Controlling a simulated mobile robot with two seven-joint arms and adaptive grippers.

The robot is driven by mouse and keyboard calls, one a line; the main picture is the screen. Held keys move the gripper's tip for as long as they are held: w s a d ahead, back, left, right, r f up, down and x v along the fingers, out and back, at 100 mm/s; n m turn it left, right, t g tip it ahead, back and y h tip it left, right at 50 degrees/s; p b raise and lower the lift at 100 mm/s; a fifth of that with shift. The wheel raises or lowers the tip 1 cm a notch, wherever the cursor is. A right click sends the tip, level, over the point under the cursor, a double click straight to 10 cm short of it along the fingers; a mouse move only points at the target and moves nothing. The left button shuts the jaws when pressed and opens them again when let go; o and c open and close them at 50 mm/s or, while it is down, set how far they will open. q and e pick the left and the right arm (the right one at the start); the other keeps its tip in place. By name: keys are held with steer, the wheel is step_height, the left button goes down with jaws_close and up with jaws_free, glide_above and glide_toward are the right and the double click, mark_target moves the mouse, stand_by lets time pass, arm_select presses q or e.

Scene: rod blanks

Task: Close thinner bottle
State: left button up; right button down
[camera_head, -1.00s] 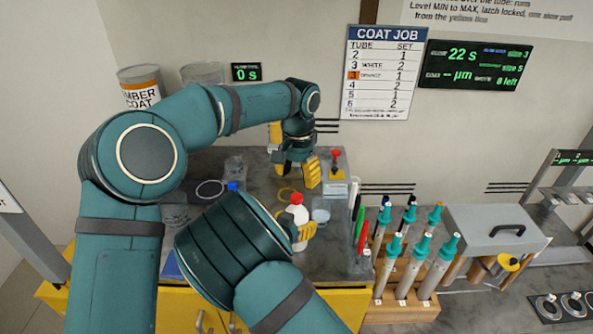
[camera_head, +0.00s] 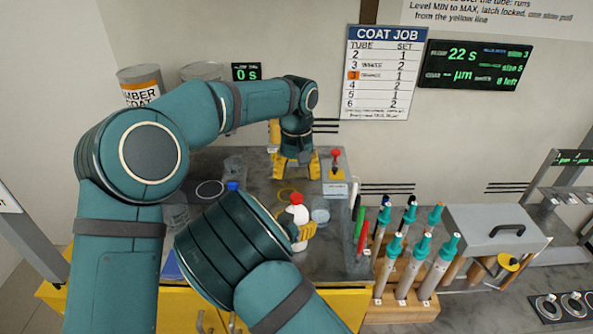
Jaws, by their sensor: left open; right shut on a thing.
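The thinner bottle (camera_head: 297,214) is white with a red cap (camera_head: 296,198) on its top, and stands upright near the middle of the worktop. My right gripper (camera_head: 303,234) is shut on the bottle's body; its yellow fingers show at the bottle's right side and my forearm hides the rest. Whether the cap is tight cannot be told. My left gripper (camera_head: 296,171) is open and empty behind the bottle, pointing down with its yellow fingers apart.
A yellow ring (camera_head: 288,192) lies behind the bottle. A clear dish (camera_head: 320,214) is right of it. A red-knobbed device (camera_head: 336,165) stands behind right. Green and red pens (camera_head: 361,228) and a wooden rack of teal-topped tubes (camera_head: 408,268) are on the right. Glass beakers (camera_head: 235,168) stand left.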

mark_target(296, 196)
arm_select(q)
step_height(296, 196, down, 8)
steer(key=shift+r, duration=0.2)
stand_by(0.3)
jaws_close()
steer(key=m, duration=0.6)
jaws_free()
